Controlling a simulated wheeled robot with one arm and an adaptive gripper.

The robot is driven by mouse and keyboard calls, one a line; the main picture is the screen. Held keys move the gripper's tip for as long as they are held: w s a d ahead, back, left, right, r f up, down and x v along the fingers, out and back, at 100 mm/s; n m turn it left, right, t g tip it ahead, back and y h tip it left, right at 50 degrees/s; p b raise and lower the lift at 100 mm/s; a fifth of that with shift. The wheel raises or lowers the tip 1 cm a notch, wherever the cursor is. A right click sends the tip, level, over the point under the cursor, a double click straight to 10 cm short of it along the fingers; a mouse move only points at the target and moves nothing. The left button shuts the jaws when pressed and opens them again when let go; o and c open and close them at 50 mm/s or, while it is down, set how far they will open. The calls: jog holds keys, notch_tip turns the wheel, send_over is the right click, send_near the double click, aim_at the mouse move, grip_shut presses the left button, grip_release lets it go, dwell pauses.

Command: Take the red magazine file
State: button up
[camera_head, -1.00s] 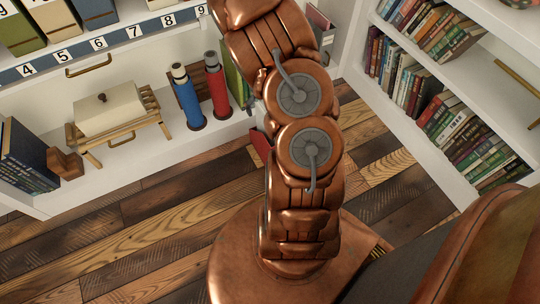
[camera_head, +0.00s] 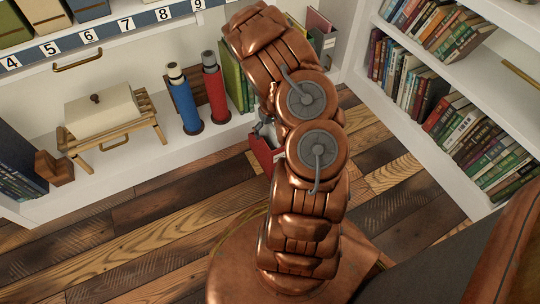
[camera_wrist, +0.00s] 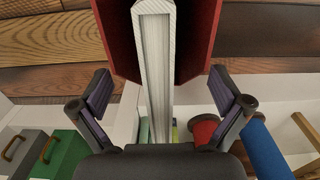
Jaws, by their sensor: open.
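The red magazine file (camera_head: 265,150) shows in the head view as a red patch at the lower shelf's front edge, mostly hidden behind my arm. In the wrist view the red file (camera_wrist: 203,35) fills the top middle, with red walls on both sides of a pale upright piece. My gripper (camera_wrist: 160,82) is open, with one dark finger on each side of the file's lower part. The fingers look apart from the red walls. In the head view my arm hides most of the gripper.
The shelf holds a blue roll (camera_head: 185,102), a red roll (camera_head: 215,90), green books (camera_head: 236,75) and a white box on a wooden stand (camera_head: 102,112). A full bookshelf (camera_head: 440,100) stands at the right. The plank floor (camera_head: 130,240) in front is clear.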

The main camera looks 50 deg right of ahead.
jog(key=shift+f, duration=0.75)
jog(key=c, duration=1.6)
jog(key=shift+r, duration=0.15)
